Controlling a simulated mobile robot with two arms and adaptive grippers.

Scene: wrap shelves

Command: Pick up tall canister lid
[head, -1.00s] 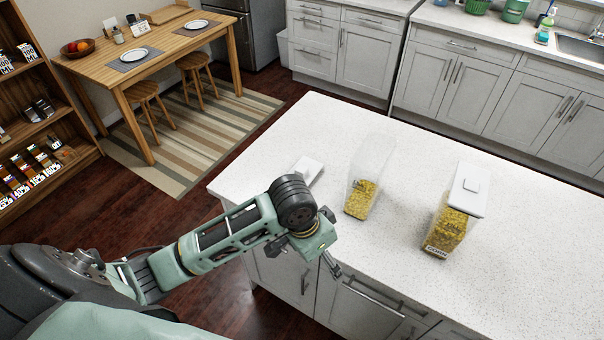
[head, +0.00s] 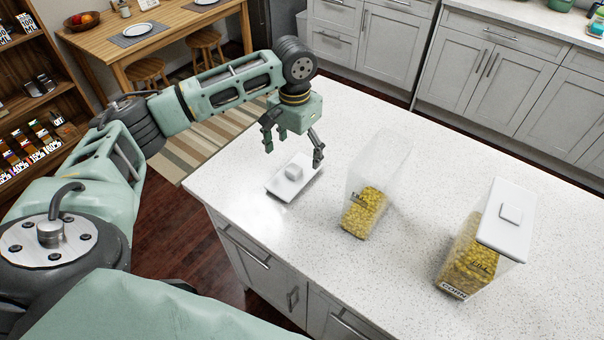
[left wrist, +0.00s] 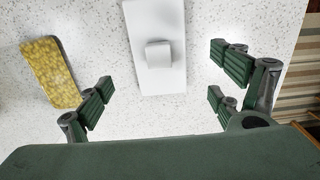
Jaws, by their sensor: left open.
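The white rectangular lid (head: 294,177) with a raised square knob lies flat on the speckled white counter. My left gripper (head: 293,157) is open and empty above it, fingers pointing down. In the left wrist view the lid (left wrist: 155,76) lies beyond the spread fingers (left wrist: 160,95), with its knob roughly midway between them. A clear tall canister (head: 366,205) without a lid, partly filled with yellow pasta or cereal, stands to the right of the lid. My right gripper does not show.
A second canister (head: 467,268) labelled CORN, with a white lid (head: 507,226) on, stands further right on the counter (head: 290,235). Free counter lies around the loose lid. A wooden table (head: 160,38) and stools are behind.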

